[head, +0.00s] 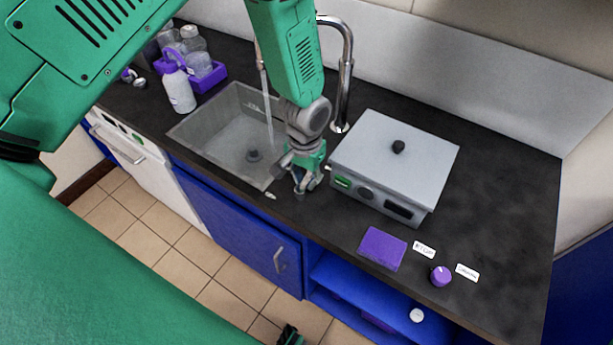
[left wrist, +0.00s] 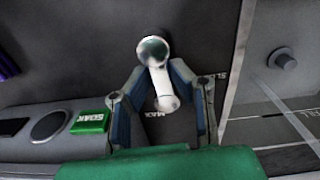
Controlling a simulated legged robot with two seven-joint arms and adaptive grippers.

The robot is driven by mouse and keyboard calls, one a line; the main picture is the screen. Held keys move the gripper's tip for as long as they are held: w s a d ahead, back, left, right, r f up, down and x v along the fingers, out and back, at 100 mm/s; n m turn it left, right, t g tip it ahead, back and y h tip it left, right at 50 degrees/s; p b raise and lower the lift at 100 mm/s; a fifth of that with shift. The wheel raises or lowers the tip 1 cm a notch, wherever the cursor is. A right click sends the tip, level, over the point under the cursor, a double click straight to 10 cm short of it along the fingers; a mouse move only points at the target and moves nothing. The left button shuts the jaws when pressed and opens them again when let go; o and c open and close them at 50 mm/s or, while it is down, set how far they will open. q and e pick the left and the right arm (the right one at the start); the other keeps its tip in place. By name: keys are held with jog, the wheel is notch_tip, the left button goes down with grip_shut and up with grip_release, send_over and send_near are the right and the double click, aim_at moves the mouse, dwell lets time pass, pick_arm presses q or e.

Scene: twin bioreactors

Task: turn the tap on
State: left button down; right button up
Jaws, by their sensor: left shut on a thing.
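The tap has a tall chrome spout (head: 346,70) that arches over the grey sink (head: 185,130). A thin stream of water (head: 268,110) falls from it into the basin. My left gripper (head: 304,188) is low over the counter at the sink's right edge. In the left wrist view my left gripper (left wrist: 161,108) is shut on the tap's pale metal lever (left wrist: 157,80), with a finger on each side. The lever has a round knob-like end. A "MAX" label (left wrist: 158,115) shows below the lever; another label beside the right finger is partly hidden.
A grey box-shaped device (head: 395,150) with a black knob stands close right of my left gripper. A green button (left wrist: 90,122) is on its front. A purple pad (head: 382,249) and purple knob (head: 441,276) lie further right. Bottles (head: 178,90) stand left of the sink.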

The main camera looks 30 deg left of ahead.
pick_arm(q)
jog(key=shift+s+f, duration=0.1)
jog(key=shift+s, duration=0.25)
jog(key=c, duration=1.4)
grip_release()
jog(key=shift+c, duration=0.2)
jog(key=shift+s+r, duration=0.1)
jog(key=shift+r, duration=0.1)
pick_arm(e)
jog(key=shift+s, duration=0.35)
